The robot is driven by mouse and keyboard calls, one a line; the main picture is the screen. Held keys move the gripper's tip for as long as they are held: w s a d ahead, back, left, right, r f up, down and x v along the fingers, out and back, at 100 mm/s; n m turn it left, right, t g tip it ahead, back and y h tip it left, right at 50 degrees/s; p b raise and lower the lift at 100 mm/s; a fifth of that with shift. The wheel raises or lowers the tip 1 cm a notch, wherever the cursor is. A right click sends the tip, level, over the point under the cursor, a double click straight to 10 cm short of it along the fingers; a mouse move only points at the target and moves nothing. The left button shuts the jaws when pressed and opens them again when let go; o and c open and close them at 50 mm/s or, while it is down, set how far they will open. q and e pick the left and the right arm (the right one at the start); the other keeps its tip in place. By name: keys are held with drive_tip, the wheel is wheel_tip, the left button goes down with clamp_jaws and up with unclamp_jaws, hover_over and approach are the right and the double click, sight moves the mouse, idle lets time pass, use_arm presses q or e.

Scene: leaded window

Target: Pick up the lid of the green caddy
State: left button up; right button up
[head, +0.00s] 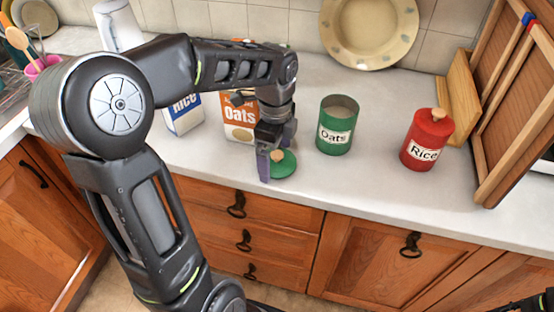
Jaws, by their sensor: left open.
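The green lid (288,167) with its round wooden knob (278,155) lies flat on the counter near the front edge. The green caddy (336,132), labelled Oats, stands upright to the right of it, uncovered, with pale contents showing. My left gripper (271,154) points down at the lid and is open. One finger shows just left of the knob and hides the lid's left part. I cannot tell whether the fingers touch the knob.
A red caddy (427,144) labelled Rice, with its lid on, stands farther right. An Oats carton (238,122) and a Rice carton (184,116) stand behind my left arm. A plate (369,30) leans at the back wall. Wooden boards stand at right.

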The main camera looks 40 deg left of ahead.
sight(275, 153)
use_arm(q)
drive_tip(key=shift+f, duration=0.1)
drive_tip(key=shift+c, duration=0.3)
drive_tip(key=c, duration=1.3)
wheel_tip(275, 153, up, 10)
idle(0.8)
